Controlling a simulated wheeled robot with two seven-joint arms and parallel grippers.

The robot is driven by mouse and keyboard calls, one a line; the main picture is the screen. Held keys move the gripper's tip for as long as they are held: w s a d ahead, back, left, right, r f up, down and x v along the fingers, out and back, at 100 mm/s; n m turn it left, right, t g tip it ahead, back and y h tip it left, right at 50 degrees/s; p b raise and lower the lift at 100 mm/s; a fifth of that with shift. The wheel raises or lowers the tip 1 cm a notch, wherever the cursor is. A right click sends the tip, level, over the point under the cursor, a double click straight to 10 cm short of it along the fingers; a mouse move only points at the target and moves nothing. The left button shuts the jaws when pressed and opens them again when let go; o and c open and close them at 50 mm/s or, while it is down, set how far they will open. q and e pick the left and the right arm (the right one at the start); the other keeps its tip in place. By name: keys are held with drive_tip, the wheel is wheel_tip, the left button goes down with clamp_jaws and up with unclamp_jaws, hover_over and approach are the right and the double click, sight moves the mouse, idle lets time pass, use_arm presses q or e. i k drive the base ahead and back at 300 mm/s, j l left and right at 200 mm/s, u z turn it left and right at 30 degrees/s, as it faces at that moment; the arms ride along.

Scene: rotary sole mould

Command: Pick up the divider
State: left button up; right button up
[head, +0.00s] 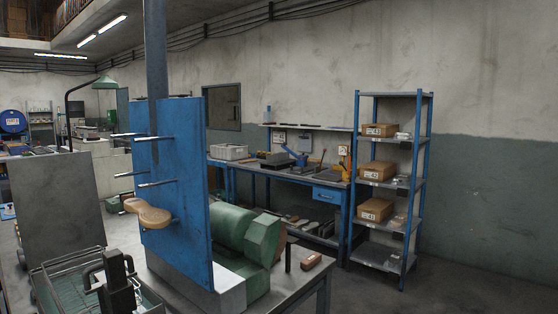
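I cannot make out for certain which thing is the divider. A wire basket (62,268) stands at the bottom left, cut by the lower edge of the picture. A black gripper (103,268), which seems to be my left one, is at the right side of the basket. It overlaps the basket in the picture, so I cannot tell if it touches anything or how wide its fingers are. What lies inside the basket is largely hidden. My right gripper is not in view.
A blue upright panel (184,235) with metal pins and a tan sole form (150,214) stands right of the basket. A green machine (236,228) is behind it. A grey panel (57,200) rises behind the basket. A reddish block (311,261) lies on the table's right corner.

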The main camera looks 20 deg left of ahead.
sight(279, 156)
drive_tip(key=i+l+z, duration=0.15)
drive_tip(key=l, duration=0.15)
drive_tip(key=i+l+z, duration=1)
drive_tip(key=i+u, duration=0.1)
drive_tip(key=i, duration=0.5)
drive_tip(key=i+l+u, duration=0.1)
drive_tip(key=i, duration=0.5)
drive_tip(key=i+u, duration=0.2)
drive_tip(key=i, duration=0.5)
drive_tip(key=i+l+u, duration=0.2)
drive_tip(key=i, duration=0.45)
drive_tip(key=i+j+u, duration=0.15)
drive_tip(key=i+u, duration=0.65)
drive_tip(key=u, duration=0.15)
drive_tip(key=i+l+u, duration=0.1)
drive_tip(key=i+u, duration=0.4)
drive_tip(key=i+j+u, duration=0.15)
drive_tip(key=i+u, duration=1.1)
drive_tip(key=i, duration=2.8)
